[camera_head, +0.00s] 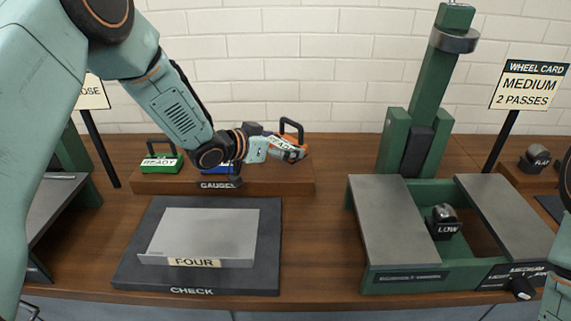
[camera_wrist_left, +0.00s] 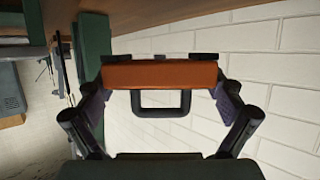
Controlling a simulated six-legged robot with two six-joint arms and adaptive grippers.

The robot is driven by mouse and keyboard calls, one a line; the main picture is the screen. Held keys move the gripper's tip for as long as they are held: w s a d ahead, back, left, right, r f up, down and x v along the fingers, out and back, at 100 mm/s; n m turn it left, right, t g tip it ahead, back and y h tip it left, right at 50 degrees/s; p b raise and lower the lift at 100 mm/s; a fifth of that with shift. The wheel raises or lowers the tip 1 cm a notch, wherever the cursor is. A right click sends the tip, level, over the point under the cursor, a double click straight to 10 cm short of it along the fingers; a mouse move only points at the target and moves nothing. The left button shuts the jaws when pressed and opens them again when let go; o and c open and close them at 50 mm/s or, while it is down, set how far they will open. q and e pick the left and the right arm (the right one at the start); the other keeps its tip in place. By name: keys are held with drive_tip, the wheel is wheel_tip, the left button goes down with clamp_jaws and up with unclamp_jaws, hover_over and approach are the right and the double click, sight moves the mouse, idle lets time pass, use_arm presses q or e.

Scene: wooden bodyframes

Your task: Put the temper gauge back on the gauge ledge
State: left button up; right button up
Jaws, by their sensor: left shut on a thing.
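An orange gauge (camera_head: 287,150) with a READY label and a black loop handle is in my left gripper (camera_head: 268,148). The gripper is shut on it. The gauge is at the right end of the wooden gauge ledge (camera_head: 278,186), looking tilted; I cannot tell whether it touches the ledge. In the left wrist view the orange gauge (camera_wrist_left: 160,74) lies between the fingers (camera_wrist_left: 160,90), its black handle beyond. A green gauge (camera_head: 162,163) marked READY stands on the ledge's left part. A blue gauge (camera_head: 221,168) is mostly hidden behind my left wrist. My right gripper is not in view.
A grey tray (camera_head: 205,235) marked FOUR lies on the dark CHECK mat (camera_head: 133,270) in front of the ledge. A green machine (camera_head: 415,281) with a LOW wheel (camera_head: 443,222) stands to the right. A wheel card sign (camera_head: 530,85) stands behind it. White brick wall closes the back.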

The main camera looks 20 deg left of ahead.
sight(281, 170)
use_arm(q)
drive_tip(key=shift+w+d+f, duration=0.1)
drive_tip(key=shift+w+f, duration=0.15)
drive_tip(key=shift+f, duration=0.35)
drive_tip(key=shift+s+a+f+b, duration=0.15)
drive_tip(key=shift+s+a+f, duration=0.05)
drive_tip(key=shift+a+f, duration=0.35)
drive_tip(key=shift+s+a+f+b, duration=0.15)
drive_tip(key=shift+a+f, duration=0.3)
drive_tip(key=shift+f, duration=0.2)
drive_tip(key=shift+d+f, duration=0.5)
drive_tip(key=shift+f, duration=0.15)
drive_tip(key=shift+w+d, duration=0.25)
drive_tip(key=shift+w+f, duration=0.15)
drive_tip(key=o, duration=1.1)
drive_tip(key=shift+a, duration=0.2)
drive_tip(key=shift+s+a, duration=0.3)
drive_tip(key=shift+s, duration=0.15)
drive_tip(key=shift+d+r, duration=0.1)
drive_tip(key=shift+r, duration=0.1)
drive_tip(key=shift+w+d+f, duration=0.1)
drive_tip(key=shift+w+d, duration=0.05)
drive_tip(key=shift+d, duration=0.1)
drive_tip(key=p+v, duration=0.2)
drive_tip(key=v, duration=1)
drive_tip(key=shift+a, duration=0.1)
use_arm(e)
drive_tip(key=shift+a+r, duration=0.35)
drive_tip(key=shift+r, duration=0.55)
